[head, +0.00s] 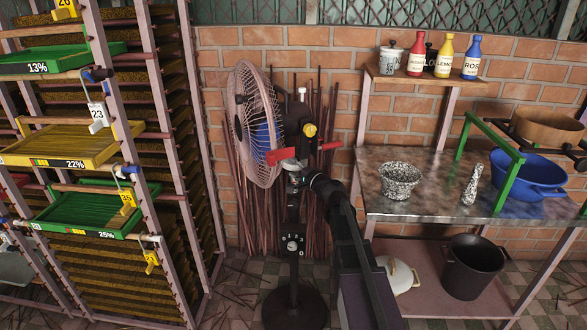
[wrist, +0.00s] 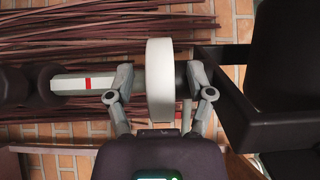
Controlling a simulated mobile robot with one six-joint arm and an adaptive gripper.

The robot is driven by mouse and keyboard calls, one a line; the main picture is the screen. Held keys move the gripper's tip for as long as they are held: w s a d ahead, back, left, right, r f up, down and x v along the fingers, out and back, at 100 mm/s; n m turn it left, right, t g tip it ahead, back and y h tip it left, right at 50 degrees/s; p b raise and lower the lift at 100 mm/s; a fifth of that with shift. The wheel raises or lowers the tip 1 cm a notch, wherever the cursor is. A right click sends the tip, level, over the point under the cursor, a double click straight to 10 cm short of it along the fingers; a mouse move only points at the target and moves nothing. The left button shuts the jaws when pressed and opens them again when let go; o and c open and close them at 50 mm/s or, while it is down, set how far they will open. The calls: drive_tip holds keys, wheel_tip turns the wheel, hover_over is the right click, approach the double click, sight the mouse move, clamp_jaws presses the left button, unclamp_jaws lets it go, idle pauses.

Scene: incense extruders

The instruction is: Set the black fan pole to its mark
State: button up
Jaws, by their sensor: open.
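The pedestal fan (head: 258,125) stands before the brick wall in the head view, its black pole (head: 292,215) upright on a round black base (head: 295,307). A pale dial or knob (head: 291,244) sits on the pole. My gripper (head: 294,175) is at the upper pole, below the fan head. In the wrist view my gripper (wrist: 160,95) is open, its fingers on either side of a white collar (wrist: 160,80). I cannot tell whether they touch it. A grey section with a red mark (wrist: 88,83) lies left of the collar, running into black parts.
A drying rack with trays (head: 90,215) stands at left. At right, a metal-topped table (head: 430,210) holds a speckled bowl (head: 399,180) and blue basin (head: 530,177). A black pot (head: 472,266) sits on its lower shelf. Thin sticks (head: 247,205) lean behind the fan.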

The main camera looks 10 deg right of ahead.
drive_tip(key=shift+c, duration=0.2)
clamp_jaws()
drive_tip(key=shift+f, duration=0.15)
wheel_tip(320, 180, down, 4)
drive_tip(key=b, duration=0.4)
drive_tip(key=shift+f+b, duration=0.15)
drive_tip(key=shift+b, duration=0.15)
drive_tip(key=shift+o, duration=0.2)
unclamp_jaws()
